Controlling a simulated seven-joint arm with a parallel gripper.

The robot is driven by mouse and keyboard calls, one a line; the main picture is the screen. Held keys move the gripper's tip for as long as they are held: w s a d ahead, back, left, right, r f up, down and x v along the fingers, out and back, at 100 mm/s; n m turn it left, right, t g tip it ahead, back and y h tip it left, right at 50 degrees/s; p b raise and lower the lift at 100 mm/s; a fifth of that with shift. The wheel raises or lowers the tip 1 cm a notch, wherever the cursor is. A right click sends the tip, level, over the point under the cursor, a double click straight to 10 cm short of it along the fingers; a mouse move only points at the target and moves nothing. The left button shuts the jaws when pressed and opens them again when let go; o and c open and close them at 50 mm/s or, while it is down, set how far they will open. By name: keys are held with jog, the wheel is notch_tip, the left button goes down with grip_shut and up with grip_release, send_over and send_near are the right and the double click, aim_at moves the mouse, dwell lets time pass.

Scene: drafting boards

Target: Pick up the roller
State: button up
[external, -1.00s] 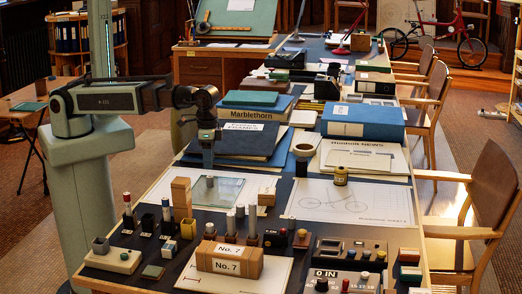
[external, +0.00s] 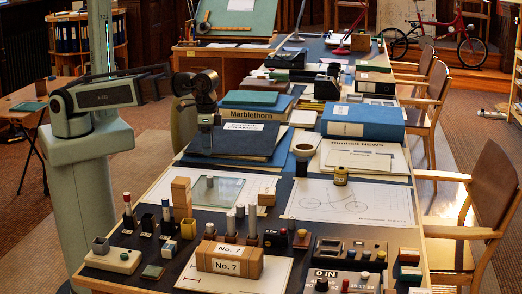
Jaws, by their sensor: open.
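I cannot tell for certain which object is the roller. A short olive-yellow cylinder with a dark top (external: 341,176) stands on the bicycle drawing at the right. A black upright piece with a pale round top (external: 303,158) stands near the middle, left of the newspaper. My gripper (external: 207,150) points down in front of the dark blue folders at the left of the table, behind the glass plate. It is open, though its fingers are small and dark against the folders. Nothing shows between them, and it is well left of both pieces.
A glass plate (external: 218,190) with a small knob lies in front. Wooden blocks marked No. 7 (external: 229,260), a tall wooden block (external: 181,198) and several small pegs crowd the near end. Blue books (external: 363,121) are stacked behind. The bicycle drawing (external: 356,205) has bare space.

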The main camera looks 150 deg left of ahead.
jog(key=n+y, duration=0.1)
jog(key=n, duration=0.4)
send_over(240, 205)
jog(key=f, duration=0.7)
jog(key=shift+s+d+f, duration=0.15)
jog(key=shift+s+f, duration=0.1)
jog(key=shift+s, duration=0.05)
jog(key=shift+w+a+f, duration=0.1)
jog(key=shift+w+f, duration=0.1)
jog(key=shift+f, duration=1.15)
jog(key=shift+w+a+f, duration=0.1)
jog(key=shift+w+f, duration=0.1)
jog(key=shift+f, duration=1.1)
jog(key=shift+c, duration=0.4)
